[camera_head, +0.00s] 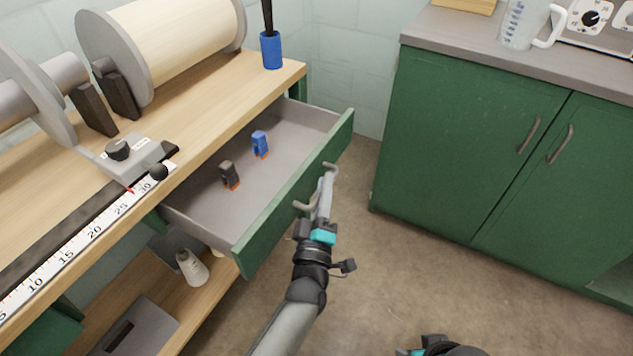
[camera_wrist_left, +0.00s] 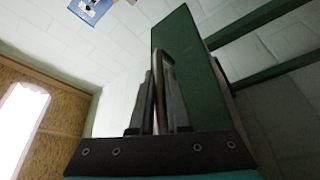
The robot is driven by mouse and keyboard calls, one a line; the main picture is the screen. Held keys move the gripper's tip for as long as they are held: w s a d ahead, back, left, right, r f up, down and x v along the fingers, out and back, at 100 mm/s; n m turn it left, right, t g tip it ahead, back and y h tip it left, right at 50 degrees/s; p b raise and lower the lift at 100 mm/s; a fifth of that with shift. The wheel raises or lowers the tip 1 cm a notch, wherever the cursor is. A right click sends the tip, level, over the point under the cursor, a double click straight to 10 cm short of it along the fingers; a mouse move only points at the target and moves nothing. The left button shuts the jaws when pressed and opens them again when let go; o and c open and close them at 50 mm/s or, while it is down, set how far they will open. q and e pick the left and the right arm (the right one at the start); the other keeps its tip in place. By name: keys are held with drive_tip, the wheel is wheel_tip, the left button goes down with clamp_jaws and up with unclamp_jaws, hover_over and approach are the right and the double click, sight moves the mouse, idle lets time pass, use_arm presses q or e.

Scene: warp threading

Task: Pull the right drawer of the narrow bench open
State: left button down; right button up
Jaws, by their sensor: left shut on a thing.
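The right drawer (camera_head: 297,195) of the narrow bench (camera_head: 215,88) stands well open, with its grey inside showing. A dark clip-like thing (camera_head: 229,175) and a blue one (camera_head: 260,144) lie in it. My left gripper (camera_head: 326,186) is at the green drawer front, shut on the drawer's handle (camera_head: 329,166). In the left wrist view the handle (camera_wrist_left: 158,85) shows between the two fingers, with the green front (camera_wrist_left: 190,70) behind it. Part of my right gripper (camera_head: 425,350) shows at the bottom edge in the head view; its fingers are not clearly visible.
A green cabinet (camera_head: 470,140) with a grey top stands to the right, with floor (camera_head: 420,270) between it and the bench. Rolls, a ruler (camera_head: 95,232) and a blue cup (camera_head: 271,50) are on the bench top. A white bottle (camera_head: 192,268) stands on the lower shelf.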

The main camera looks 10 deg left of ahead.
use_arm(q)
drive_tip(key=shift+s+d+f, duration=0.1)
drive_tip(key=shift+d, duration=0.15)
drive_tip(key=c, duration=1.2)
unclamp_jaws()
drive_tip(key=shift+o, duration=0.2)
use_arm(e)
drive_tip(key=shift+f, duration=0.1)
